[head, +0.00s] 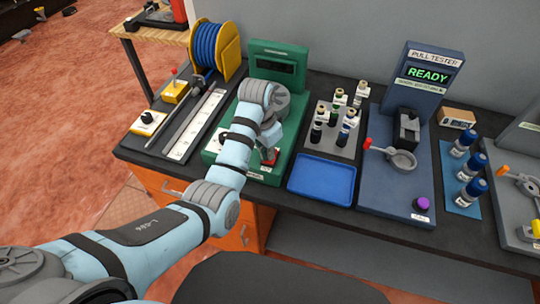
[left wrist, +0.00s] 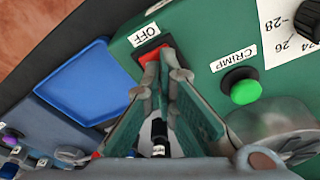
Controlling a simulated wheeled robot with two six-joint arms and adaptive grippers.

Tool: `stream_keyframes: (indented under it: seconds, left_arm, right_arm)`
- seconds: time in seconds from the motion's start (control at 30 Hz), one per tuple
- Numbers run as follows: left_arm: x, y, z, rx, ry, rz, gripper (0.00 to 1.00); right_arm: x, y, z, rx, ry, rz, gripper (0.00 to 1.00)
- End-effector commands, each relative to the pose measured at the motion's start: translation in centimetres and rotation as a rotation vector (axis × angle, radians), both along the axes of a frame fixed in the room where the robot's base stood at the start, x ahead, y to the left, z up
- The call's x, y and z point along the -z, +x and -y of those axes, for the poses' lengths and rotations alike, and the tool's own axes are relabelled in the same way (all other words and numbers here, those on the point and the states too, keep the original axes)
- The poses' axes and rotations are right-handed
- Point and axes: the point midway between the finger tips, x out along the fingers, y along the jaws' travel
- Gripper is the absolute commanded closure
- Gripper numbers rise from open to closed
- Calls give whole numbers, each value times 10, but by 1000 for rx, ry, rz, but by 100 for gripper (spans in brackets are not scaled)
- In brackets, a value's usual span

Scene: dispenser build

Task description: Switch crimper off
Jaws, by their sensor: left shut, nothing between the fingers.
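The crimper is the green machine (head: 277,60) on the bench, with a dark display at its back. In the left wrist view its green base (left wrist: 205,30) carries a red switch (left wrist: 149,53) beside an OFF label (left wrist: 145,33). The switch shows partly red in the head view (head: 268,158). My left gripper (left wrist: 168,62) is shut and empty, pointing down with its fingertips at the red switch. They cover part of it, and I cannot tell whether they touch it. My arm hides much of the crimper in the head view. My right gripper is not in view.
A green button (left wrist: 243,91) labelled CRIMP and a black dial knob (left wrist: 309,17) sit close by on the crimper. A blue tray (head: 322,180) lies to the right, with a rack of bottles behind it. The pull tester (head: 410,150) stands further right, its screen reading READY.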

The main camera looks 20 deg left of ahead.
Motion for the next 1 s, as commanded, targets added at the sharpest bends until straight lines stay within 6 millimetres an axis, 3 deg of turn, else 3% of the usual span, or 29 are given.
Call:
stream_keyframes:
  seconds: [0.57,0.77,1.0]
  left_arm:
    - [-56,0,0,0,0,1,100]
    - [-70,1,0,0,0,2,100]
    - [-71,0,0,0,0,0,100]
  right_arm:
    - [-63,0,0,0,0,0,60]
    - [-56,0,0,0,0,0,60]
    - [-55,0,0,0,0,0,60]
